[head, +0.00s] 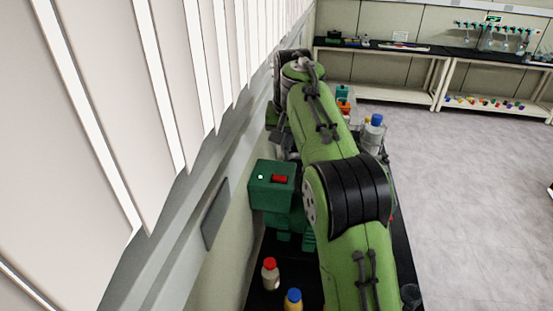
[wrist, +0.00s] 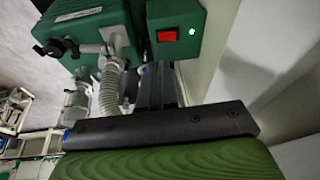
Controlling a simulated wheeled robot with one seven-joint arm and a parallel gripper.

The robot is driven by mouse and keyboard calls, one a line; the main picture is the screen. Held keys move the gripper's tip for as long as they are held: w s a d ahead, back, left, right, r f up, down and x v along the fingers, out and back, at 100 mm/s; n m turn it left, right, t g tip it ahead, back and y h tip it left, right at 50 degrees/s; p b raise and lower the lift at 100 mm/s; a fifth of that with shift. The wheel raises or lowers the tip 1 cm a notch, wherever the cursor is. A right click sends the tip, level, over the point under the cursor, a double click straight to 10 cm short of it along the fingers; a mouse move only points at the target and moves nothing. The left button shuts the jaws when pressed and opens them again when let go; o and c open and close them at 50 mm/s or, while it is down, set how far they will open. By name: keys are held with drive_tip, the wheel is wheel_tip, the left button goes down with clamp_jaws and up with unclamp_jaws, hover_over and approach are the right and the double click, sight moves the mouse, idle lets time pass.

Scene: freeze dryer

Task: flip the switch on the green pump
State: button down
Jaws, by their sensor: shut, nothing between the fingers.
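The green pump has a boxy green control housing (head: 272,200) on the black bench along the left wall. A red switch (head: 280,179) is set in the housing's face, with a small lit green light beside it. In the wrist view the red switch (wrist: 166,36) is at the upper middle, with the lit green light to its right. My gripper (wrist: 155,85) shows as dark shut fingers just below the housing in the wrist view, apart from the switch and empty. In the head view my arm hides most of the pump's right side, and I cannot make out the fingertips.
A red-capped bottle (head: 270,274) and a blue-capped bottle (head: 293,300) stand on the bench in front of the pump. A grey hose (wrist: 109,88) and metal fittings are left of the switch in the wrist view. The wall and blinds are close on the left.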

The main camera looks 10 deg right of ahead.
sight(276, 177)
drive_tip(key=shift+m, duration=0.3)
drive_tip(key=w+p, duration=0.1)
drive_tip(key=w+f, duration=0.1)
drive_tip(key=w, duration=0.1)
drive_tip(key=w+a+f+p, duration=0.1)
drive_tip(key=w, duration=0.1)
drive_tip(key=shift+w+p, duration=0.2)
drive_tip(key=shift+p, duration=0.1)
drive_tip(key=x, duration=0.4)
drive_tip(key=b+x, duration=0.1)
drive_tip(key=x, duration=0.3)
drive_tip(key=s+b+x, duration=0.1)
drive_tip(key=x, duration=0.4)
drive_tip(key=shift+a+f, duration=0.2)
drive_tip(key=shift+f, duration=0.5)
